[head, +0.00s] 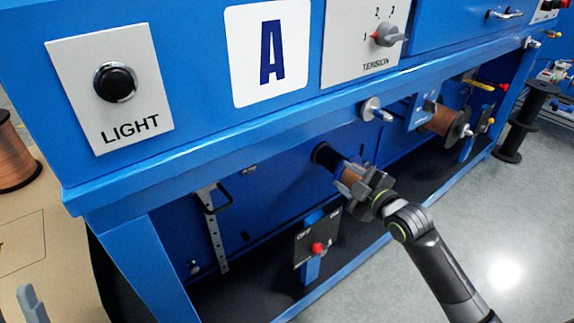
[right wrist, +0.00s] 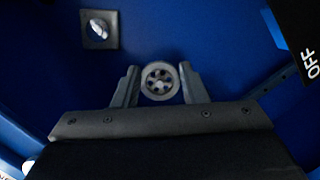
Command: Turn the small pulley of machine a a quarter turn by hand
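In the right wrist view a small round grey pulley (right wrist: 160,81) with several holes around its hub sits between the two fingers of my right gripper (right wrist: 159,84). A narrow gap shows on each side of it, so the fingers appear open around it and apart from it. In the head view my right gripper (head: 352,180) reaches under the ledge of machine A, marked by its letter plate (head: 268,52); the pulley is hidden there behind the gripper. A grey fingertip at the lower left seems to be my left gripper (head: 32,303); its opening does not show.
A black-plated switch with a red knob (head: 318,248) stands below my right gripper. A dark round disc (head: 325,155) is just left of it. The blue ledge (head: 240,143) runs above. A slotted metal strip (head: 216,235) hangs at left. Grey floor (head: 470,220) is open at right.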

